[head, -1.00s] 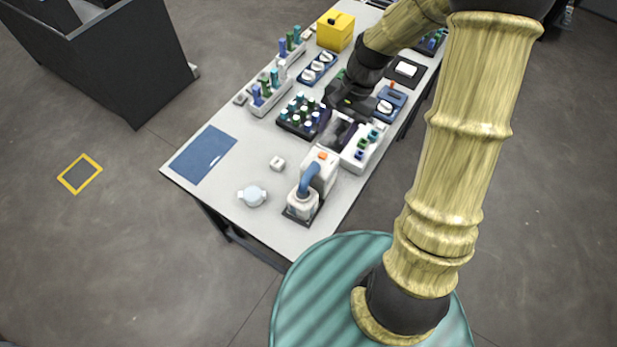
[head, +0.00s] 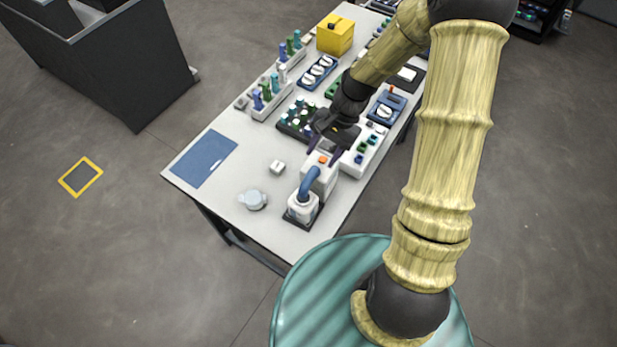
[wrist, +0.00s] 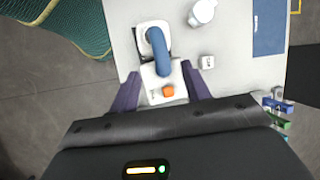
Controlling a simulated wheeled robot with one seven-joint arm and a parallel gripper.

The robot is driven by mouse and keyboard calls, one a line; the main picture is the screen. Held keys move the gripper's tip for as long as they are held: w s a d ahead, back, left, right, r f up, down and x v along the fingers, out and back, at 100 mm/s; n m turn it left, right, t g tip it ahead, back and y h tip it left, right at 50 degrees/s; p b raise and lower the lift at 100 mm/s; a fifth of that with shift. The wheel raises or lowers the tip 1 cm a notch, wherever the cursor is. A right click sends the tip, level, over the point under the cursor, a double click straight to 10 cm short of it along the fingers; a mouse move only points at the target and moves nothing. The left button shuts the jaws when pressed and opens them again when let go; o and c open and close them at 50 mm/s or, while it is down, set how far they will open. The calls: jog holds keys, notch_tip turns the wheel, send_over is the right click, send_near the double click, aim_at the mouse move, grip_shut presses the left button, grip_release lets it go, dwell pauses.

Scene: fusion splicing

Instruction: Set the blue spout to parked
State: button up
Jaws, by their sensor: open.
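The blue spout (head: 309,183) is a curved blue tube on a white device (head: 323,178) with an orange button (head: 322,160) on top. It arches from the device body over a white cup-like vessel on a dark base (head: 301,209). In the wrist view the blue spout (wrist: 160,52) points away from my gripper, toward the top of the picture. My gripper (head: 322,155) is above the rear end of the device, fingers apart and empty. In the wrist view its two purple fingers (wrist: 162,88) lie on either side of the device body, with the orange button (wrist: 168,91) between them.
A round pale lidded dish (head: 253,199) and a small white block (head: 277,167) stand left of the device. A blue mat (head: 203,158) lies at the table's left. Racks of vials (head: 297,118) stand behind. The white table (head: 242,222) is clear in front of the dish.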

aim_at(311, 176)
jog(key=p+x, duration=0.1)
jog(key=x, duration=1)
jog(key=shift+s+r+p, duration=0.1)
jog(key=shift+p, duration=0.3)
jog(key=shift+d, duration=0.1)
grip_shut()
